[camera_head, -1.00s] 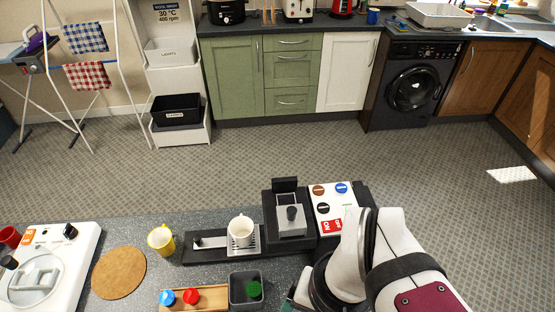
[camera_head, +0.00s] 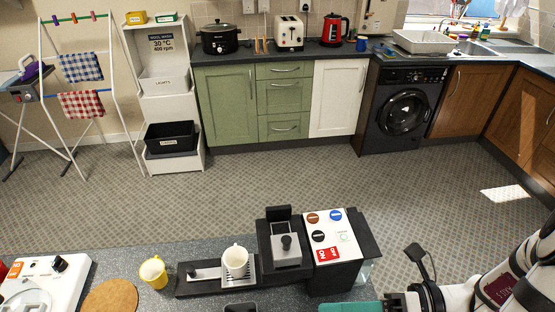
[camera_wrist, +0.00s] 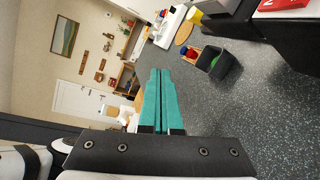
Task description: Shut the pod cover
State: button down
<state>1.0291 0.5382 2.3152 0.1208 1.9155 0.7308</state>
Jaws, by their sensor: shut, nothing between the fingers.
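The dark coffee machine (camera_head: 330,274) stands on the grey counter, with a white button panel on its right part. On its left part is a silver plate (camera_head: 286,258) with a black knob. A small black flap (camera_head: 278,213) stands upright behind this plate; it looks like the raised pod cover. A white cup (camera_head: 236,255) stands on the drip grate to the left. My gripper (camera_head: 322,308) is at the bottom edge of the head view, in front of the machine and apart from it. In the wrist view its teal fingers (camera_wrist: 159,78) are together and hold nothing.
A yellow mug (camera_head: 153,273) and a round cork mat (camera_head: 110,297) are left of the machine. A white appliance (camera_head: 45,284) is at the far left. The wrist view shows a dark bin (camera_wrist: 214,62) with a green item in it. Bare counter (camera_wrist: 255,110) lies right of my fingers.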

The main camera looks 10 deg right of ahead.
aim_at(299, 246)
jog(key=w+d+f+m+t, duration=0.2)
jog(key=d+m+t, duration=0.45)
jog(key=m, duration=0.25)
jog(key=w+d+x, duration=0.1)
jog(key=x, duration=1.2)
jog(key=shift+w+r+n, duration=0.25)
jog(key=shift+r+n, duration=0.05)
jog(key=w, duration=0.3)
jog(key=shift+w, duration=0.25)
